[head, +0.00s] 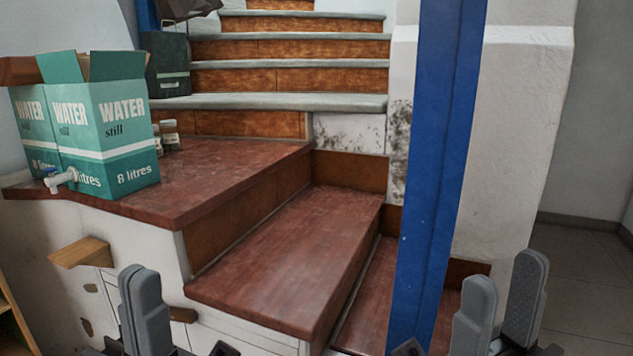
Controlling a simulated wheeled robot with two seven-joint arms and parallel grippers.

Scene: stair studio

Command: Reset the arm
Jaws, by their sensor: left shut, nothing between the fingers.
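My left gripper (144,300) is at the bottom left of the head view, pointing up. Its two grey fingers are together and hold nothing. It is in front of the white side wall below the wooden landing. My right gripper (501,300) is at the bottom right, also pointing up. Its grey fingers stand apart with an empty gap between them. It is right of the blue post, in front of the pale wall. The arms behind both grippers are mostly out of view.
A green water box (105,130) with a tap stands on the reddish landing (225,172). Small jars (169,135) stand behind it. Wooden steps (290,255) lie in the middle. A blue post (437,150) rises right of them. A wooden peg (80,252) juts from the white wall. Open floor (580,265) shows at right.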

